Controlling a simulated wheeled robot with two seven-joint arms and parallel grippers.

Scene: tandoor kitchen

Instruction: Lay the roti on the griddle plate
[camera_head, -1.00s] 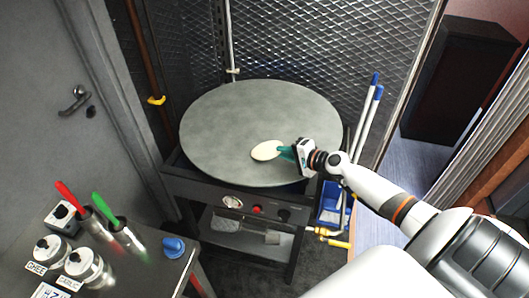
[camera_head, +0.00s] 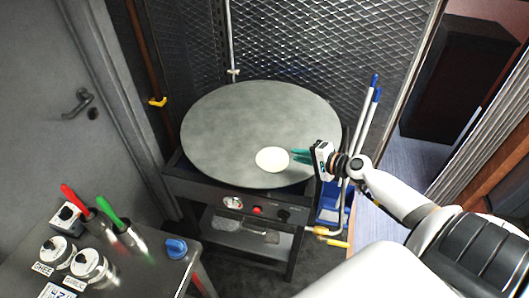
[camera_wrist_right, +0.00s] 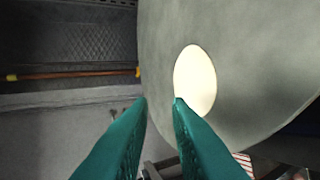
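The roti (camera_head: 272,160) is a pale, flat round that lies on the front right part of the big grey griddle plate (camera_head: 225,120). My right gripper (camera_head: 298,156) has teal fingers and is just right of the roti, over the plate's right front edge. In the right wrist view the roti (camera_wrist_right: 195,80) lies flat beyond the fingertips, on the griddle plate (camera_wrist_right: 260,60). The two fingers (camera_wrist_right: 160,102) are apart with nothing between them. The right fingertip overlaps the roti's lower edge in that view; I cannot tell if they touch. My left gripper is not in view.
A steel counter (camera_head: 140,265) at lower left holds labelled jars (camera_head: 88,264) and red and green handled tools (camera_head: 110,215). Blue-tipped poles (camera_head: 366,130) stand right of the griddle. A mesh screen (camera_head: 290,40) is behind it.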

